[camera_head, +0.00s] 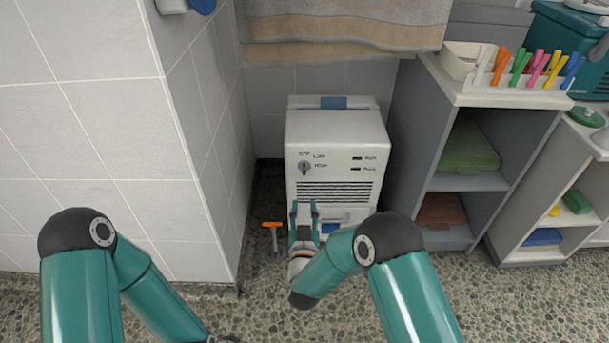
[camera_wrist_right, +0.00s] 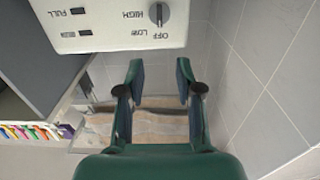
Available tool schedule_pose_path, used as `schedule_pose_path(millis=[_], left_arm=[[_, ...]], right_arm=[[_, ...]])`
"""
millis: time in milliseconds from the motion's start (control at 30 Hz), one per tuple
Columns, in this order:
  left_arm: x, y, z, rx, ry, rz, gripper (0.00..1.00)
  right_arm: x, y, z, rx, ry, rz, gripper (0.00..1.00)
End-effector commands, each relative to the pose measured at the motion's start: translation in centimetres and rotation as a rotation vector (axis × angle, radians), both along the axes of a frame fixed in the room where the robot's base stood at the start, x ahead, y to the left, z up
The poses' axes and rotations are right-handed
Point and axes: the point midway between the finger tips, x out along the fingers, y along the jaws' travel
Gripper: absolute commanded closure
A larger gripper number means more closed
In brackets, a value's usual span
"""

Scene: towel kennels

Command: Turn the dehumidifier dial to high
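The white dehumidifier (camera_head: 334,135) stands on the floor against the tiled back wall. Its dark round dial (camera_head: 304,167) is at the upper left of its front, beside the OFF, LOW and HIGH labels. The dial (camera_wrist_right: 159,14) also shows near the top of the right wrist view, with the labels upside down. Its handle looks roughly upright, but I cannot tell the exact setting. My right gripper (camera_head: 303,206) is open and empty, in front of the dehumidifier and below the dial in the picture. Its two fingers (camera_wrist_right: 160,70) are apart in the wrist view. My left gripper is out of view.
A tiled wall corner (camera_head: 200,150) stands close on the left. A grey shelf unit (camera_head: 403,135) stands on the right. An orange-handled tool (camera_head: 272,226) is on the floor by the dehumidifier's lower left. A towel (camera_head: 345,30) hangs above. The pebbled floor in front is clear.

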Motion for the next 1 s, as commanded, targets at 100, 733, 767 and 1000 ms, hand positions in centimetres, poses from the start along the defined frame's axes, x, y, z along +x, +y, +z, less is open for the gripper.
schedule_pose_path(millis=[100,733,767,1000], left_arm=[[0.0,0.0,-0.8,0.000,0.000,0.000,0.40],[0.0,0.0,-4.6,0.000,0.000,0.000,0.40],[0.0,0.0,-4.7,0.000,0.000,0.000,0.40],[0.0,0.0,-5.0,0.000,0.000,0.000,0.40]], right_arm=[[2.1,-0.1,-0.2,0.001,-0.003,-0.003,0.65],[13.6,-0.1,-0.2,0.000,0.000,-0.003,0.65],[13.9,-0.1,-0.3,0.000,0.001,-0.002,0.65],[15.0,-0.1,0.0,0.000,0.002,-0.002,0.65]])
